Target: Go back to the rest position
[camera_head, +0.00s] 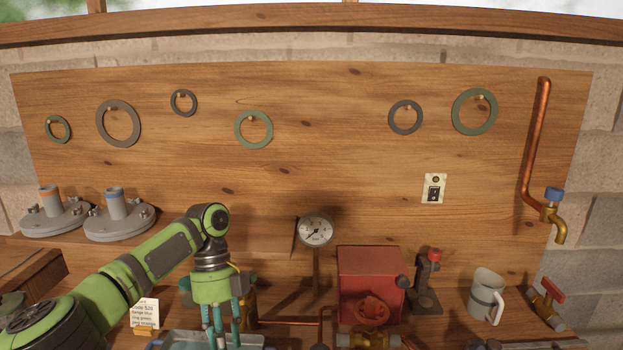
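My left arm, green and grey, comes in from the lower left and bends down at the wrist. My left gripper (224,340) points straight down over a grey-blue tray (180,340) at the bottom edge. Its teal fingers look spread apart, and I see nothing held between them. The fingertips are close to the picture's lower edge, so their height above the tray is unclear. My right gripper is not in view.
A label card (144,313) stands left of the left gripper. To its right are a pressure gauge (315,231), red box (369,277), dark red-topped device (428,283), mug (484,297) and red-handled valve (547,300). Flanged lids (119,222) stand behind; ring gaskets (253,129) hang above.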

